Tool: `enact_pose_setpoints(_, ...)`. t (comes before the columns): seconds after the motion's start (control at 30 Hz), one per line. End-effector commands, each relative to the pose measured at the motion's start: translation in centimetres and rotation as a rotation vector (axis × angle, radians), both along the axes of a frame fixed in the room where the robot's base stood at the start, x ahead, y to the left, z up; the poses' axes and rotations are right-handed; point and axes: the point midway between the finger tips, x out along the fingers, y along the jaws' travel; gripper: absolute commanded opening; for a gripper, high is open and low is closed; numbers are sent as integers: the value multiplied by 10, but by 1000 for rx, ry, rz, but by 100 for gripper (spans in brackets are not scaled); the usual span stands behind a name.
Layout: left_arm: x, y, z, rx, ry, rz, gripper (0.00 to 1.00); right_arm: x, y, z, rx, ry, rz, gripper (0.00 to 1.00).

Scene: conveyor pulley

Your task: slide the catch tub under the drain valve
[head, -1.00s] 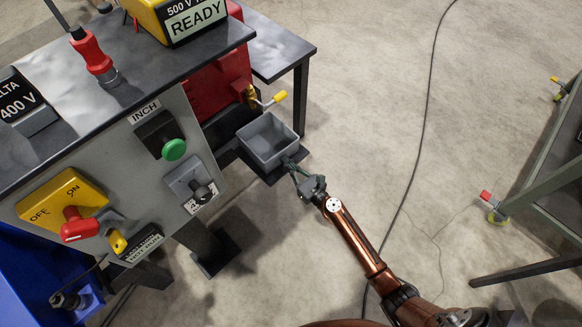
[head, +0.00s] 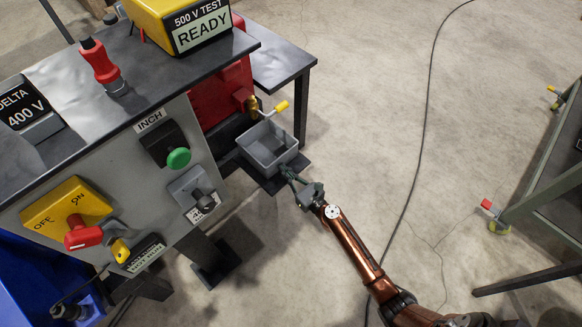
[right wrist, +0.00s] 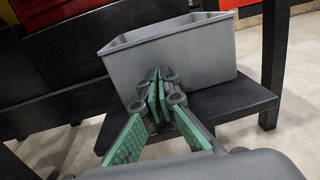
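The grey catch tub (head: 281,163) is an open, empty-looking box on a low dark shelf (head: 272,186). The brass drain valve (head: 253,104) with a yellow-tipped lever (head: 281,106) projects from the red housing just beyond the tub's far rim. The valve appears above the tub's height; I cannot tell whether its outlet is over the opening. My right gripper (head: 287,173) is at the tub's near side. In the right wrist view, its green-padded fingertips (right wrist: 157,94) are together against or just before the tub's outer wall (right wrist: 205,62). My left gripper is out of view.
The grey control panel (head: 150,205) with a green button and red switch stands left of the tub. A dark table leg (head: 301,110) rises behind it. Open floor lies right, crossed by a cable (head: 426,120). A metal frame (head: 540,170) stands far right.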

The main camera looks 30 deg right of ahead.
Motion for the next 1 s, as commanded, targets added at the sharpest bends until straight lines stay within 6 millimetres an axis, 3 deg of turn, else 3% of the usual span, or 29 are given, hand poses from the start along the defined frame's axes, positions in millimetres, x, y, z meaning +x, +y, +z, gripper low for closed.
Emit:
enact_pose_setpoints(0.3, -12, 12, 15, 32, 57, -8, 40, -68, -27, 2, -9, 0, -20, 0)
enact_pose_setpoints(0.5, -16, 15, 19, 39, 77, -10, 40, -101, -37, 2, -10, 0, -24, 0)
enact_pose_setpoints(0.7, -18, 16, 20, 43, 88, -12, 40, -113, -39, 2, -13, -1, -23, 0)
enact_pose_setpoints(1.0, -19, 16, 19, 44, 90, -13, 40, -114, -39, 2, -14, -1, -22, 2)
